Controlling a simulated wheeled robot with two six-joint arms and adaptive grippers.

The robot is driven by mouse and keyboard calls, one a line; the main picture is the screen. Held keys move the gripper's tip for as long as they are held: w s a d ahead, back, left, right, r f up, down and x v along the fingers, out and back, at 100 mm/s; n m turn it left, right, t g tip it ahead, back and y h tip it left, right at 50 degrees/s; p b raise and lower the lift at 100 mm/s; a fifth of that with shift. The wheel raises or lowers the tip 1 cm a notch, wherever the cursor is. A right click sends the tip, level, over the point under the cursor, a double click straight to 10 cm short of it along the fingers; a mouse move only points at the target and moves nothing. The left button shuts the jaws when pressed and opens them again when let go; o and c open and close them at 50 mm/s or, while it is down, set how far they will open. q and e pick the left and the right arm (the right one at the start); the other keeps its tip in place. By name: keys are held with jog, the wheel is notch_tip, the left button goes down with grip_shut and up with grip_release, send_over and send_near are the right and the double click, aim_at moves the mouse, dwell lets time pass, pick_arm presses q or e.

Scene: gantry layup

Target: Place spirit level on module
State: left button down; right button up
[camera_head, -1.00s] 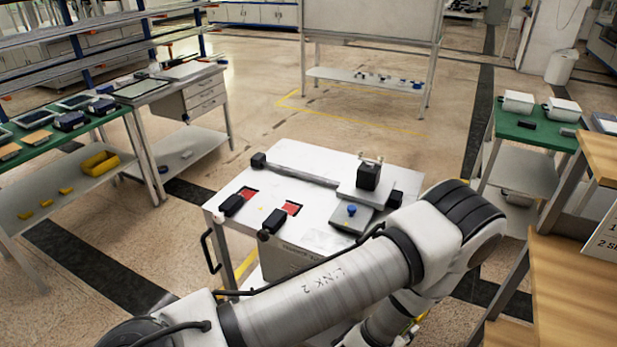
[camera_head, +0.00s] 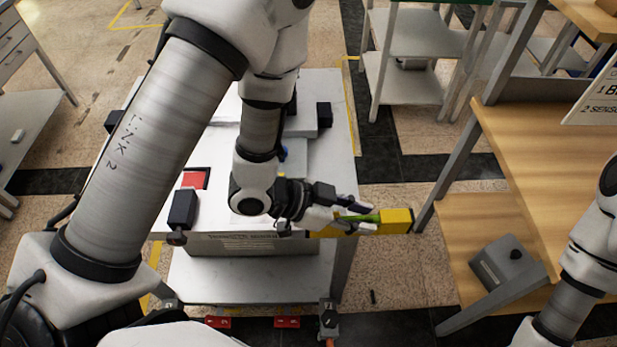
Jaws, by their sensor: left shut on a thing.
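My left gripper (camera_head: 352,214) is shut on the yellow spirit level (camera_head: 396,221), which has a green part near the fingers. The level points right, in the air just beyond the right front edge of the white cart (camera_head: 235,218). My left arm crosses over the cart and hides much of its top. A light grey block (camera_head: 297,160) with a blue knob, perhaps the module, shows partly behind the arm. It is up and to the left of the level, apart from it. My right arm shows at the right edge; its gripper is out of view.
A red pad (camera_head: 195,179) and a black clamp (camera_head: 183,208) are on the cart's left side. Another black block (camera_head: 324,114) stands at the back right. A wooden shelf unit (camera_head: 500,160) stands at right, with a grey box (camera_head: 508,265) on its lower board. Floor shows between cart and shelf.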

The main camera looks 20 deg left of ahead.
aim_at(340, 216)
pick_arm(q)
jog(key=shift+s+a+r, duration=0.1)
jog(key=shift+a+r, duration=0.15)
jog(key=shift+a, duration=0.05)
jog(key=s+a, duration=0.1)
jog(key=s+a+r+p, duration=0.1)
jog(key=shift+a, duration=0.35)
jog(key=shift+a+f, duration=0.15)
jog(key=shift+a, duration=0.8)
jog(key=w+a+p, duration=0.1)
jog(key=a, duration=0.1)
jog(key=a+p, duration=0.1)
jog(key=a, duration=0.1)
jog(key=w+a+f+p, duration=0.1)
jog(key=shift+w+a, duration=0.3)
jog(key=shift+a, duration=0.1)
jog(key=a+p, duration=0.1)
jog(key=a, duration=0.2)
jog(key=shift+w+a+p, duration=0.15)
jog(key=shift+a+p, duration=0.15)
jog(key=shift+a, duration=0.1)
jog(key=f, duration=0.3)
jog(key=shift+w+a+f, duration=0.1)
jog(key=shift+a+f, duration=0.3)
jog(key=shift+w+d+f, duration=0.1)
jog(key=shift+w+f, duration=0.05)
jog(key=shift+f, duration=0.15)
pick_arm(e)
notch_tip(340, 216, up, 6)
jog(key=s, duration=0.2)
